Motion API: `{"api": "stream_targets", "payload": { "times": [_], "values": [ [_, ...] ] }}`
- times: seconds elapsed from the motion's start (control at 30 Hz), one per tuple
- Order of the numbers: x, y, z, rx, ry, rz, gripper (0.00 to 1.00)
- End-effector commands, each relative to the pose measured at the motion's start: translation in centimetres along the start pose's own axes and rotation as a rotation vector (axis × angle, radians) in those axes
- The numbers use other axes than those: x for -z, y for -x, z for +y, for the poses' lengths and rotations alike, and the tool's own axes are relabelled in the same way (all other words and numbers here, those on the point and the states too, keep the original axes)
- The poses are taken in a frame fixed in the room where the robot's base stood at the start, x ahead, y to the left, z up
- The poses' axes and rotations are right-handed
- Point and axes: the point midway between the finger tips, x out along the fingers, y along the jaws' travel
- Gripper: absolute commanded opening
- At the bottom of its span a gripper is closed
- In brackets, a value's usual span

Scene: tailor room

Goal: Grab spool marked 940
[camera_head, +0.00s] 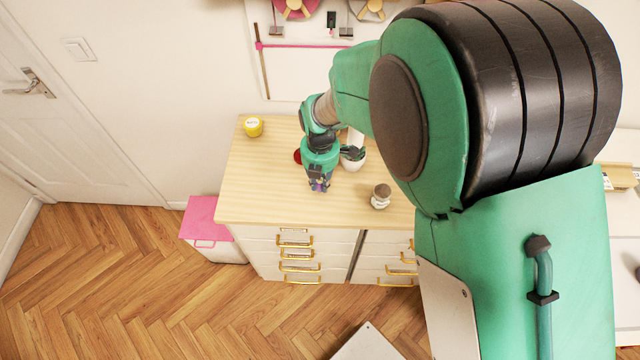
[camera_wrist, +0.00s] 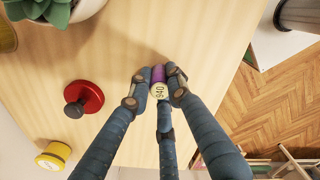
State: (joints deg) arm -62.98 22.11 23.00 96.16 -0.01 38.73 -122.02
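The spool marked 940 (camera_wrist: 158,88) shows in the wrist view with purple thread and a pale end that reads "940". The three blue fingers of my gripper (camera_wrist: 159,92) are closed around it, two on its sides and one at its lower end in the picture. In the head view, my gripper (camera_head: 320,184) points down over the front part of the wooden cabinet top (camera_head: 265,180), with a bit of purple between the fingers. I cannot tell whether the spool touches the top or hangs just above it.
A red round object with a dark knob (camera_wrist: 82,99), a yellow item (camera_wrist: 53,155) and a potted plant (camera_wrist: 55,10) stand nearby. A small jar (camera_head: 380,196) stands to the right. A pink-lidded bin (camera_head: 203,218) is on the floor left of the cabinet. The top's left front is clear.

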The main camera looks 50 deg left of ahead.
Motion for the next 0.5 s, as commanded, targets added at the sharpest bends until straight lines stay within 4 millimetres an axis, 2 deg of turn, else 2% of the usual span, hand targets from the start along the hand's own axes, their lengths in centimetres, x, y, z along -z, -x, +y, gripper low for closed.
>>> {"api": "stream_targets", "payload": {
  "times": [0.33,0.5],
  "values": [
    [-0.01,0.14,0.01,0.0,0.0,0.0,0.05],
    [-0.02,0.96,0.05,-0.001,0.0,-0.001,0.05]
  ]
}}
